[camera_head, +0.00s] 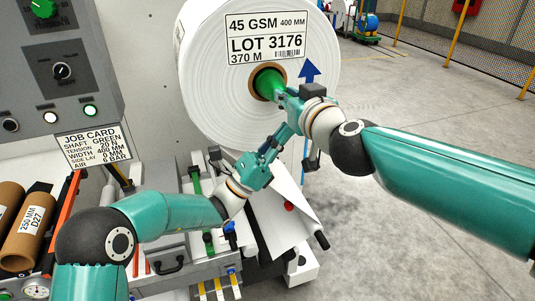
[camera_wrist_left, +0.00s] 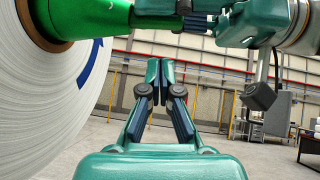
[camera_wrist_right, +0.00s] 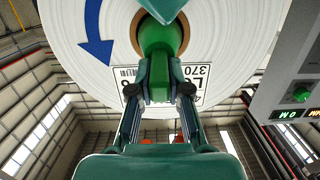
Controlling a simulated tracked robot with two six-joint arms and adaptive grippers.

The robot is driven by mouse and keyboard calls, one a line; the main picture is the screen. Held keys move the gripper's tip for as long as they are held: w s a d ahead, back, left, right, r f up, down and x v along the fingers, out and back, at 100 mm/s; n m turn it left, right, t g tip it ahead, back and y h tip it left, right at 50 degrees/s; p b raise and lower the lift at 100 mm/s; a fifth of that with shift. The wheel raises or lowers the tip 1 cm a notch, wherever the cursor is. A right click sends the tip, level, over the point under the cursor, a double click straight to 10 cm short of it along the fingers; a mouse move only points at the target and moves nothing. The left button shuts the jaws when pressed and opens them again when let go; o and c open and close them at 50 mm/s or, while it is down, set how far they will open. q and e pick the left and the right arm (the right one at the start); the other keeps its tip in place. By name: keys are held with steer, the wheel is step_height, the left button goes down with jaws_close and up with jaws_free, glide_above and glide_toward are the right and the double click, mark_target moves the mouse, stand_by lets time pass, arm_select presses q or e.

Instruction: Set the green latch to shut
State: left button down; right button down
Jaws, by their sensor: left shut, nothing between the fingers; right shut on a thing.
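My right gripper (camera_head: 280,97) is shut on the end of the green shaft (camera_head: 267,82), which sticks out of the white roll's core. In the right wrist view its fingers (camera_wrist_right: 159,85) close at the shaft end (camera_wrist_right: 160,38). My left gripper (camera_head: 269,149) is shut and empty, just below the right gripper; its fingertips (camera_wrist_left: 153,75) meet in the left wrist view, under the green shaft (camera_wrist_left: 85,14). Small green parts stand on the machine stand: an upright one (camera_head: 195,183) and a lower one (camera_head: 208,242). I cannot tell which is the green latch; my left arm hides part of that area.
The large white roll (camera_head: 210,100) hangs close beside both grippers. A control panel (camera_head: 85,90) with a job card (camera_head: 93,147) is at the left. Brown cores (camera_head: 28,235) lie in a rack at the lower left. The floor (camera_head: 420,120) at the right is clear.

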arm_select(q)
steer(key=shift+w+a+r, duration=0.1)
steer(key=shift+r, duration=0.7)
steer(key=shift+w+a+r, duration=0.1)
steer(key=shift+r, duration=0.7)
steer(key=shift+r, duration=0.1)
steer(key=shift+a+r, duration=0.1)
steer(key=shift+r, duration=0.6)
arm_select(e)
steer(key=c, duration=1.1)
jaws_free()
steer(key=shift+c, duration=0.2)
arm_select(q)
steer(key=shift+s+f, duration=0.1)
steer(key=shift+f, duration=0.1)
